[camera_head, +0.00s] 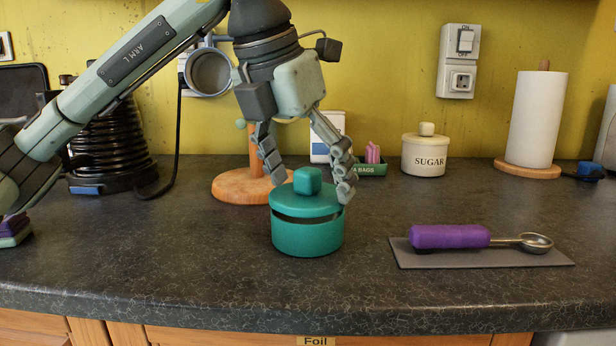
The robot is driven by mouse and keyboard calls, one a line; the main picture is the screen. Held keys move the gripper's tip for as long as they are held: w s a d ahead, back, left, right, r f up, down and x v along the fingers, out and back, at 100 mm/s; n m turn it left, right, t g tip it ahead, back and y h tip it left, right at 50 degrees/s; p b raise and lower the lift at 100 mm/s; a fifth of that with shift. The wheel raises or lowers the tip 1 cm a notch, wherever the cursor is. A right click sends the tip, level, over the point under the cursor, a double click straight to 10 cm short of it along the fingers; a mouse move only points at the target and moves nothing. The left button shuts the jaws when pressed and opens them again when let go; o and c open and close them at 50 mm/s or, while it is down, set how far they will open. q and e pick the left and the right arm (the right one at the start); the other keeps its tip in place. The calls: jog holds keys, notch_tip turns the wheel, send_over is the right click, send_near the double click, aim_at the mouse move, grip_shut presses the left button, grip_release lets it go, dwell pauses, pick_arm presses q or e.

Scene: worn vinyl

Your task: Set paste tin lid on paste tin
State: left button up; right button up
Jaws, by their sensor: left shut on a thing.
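The teal paste tin (307,238) stands upright on the dark counter, near the middle of the view. The far side of the lid is hidden. My right gripper is out of view.
A purple-handled scoop (450,237) lies on a grey mat (420,263) to the right. Behind the tin are a round wooden stand (235,187) and a green tea bag tray (372,170). A sugar jar (424,156) and paper roll (537,120) stand back right. The front counter is clear.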

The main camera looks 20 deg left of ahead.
pick_arm(q)
jog(key=shift+f+b, duration=0.45)
jog(key=shift+f, duration=0.15)
dwell(0.3)
jog(key=o, duration=1.1)
jog(key=shift+r, duration=0.1)
jog(key=shift+p+v, duration=1.95)
jog(key=shift+v, duration=1.5)
jog(key=v, duration=1.2)
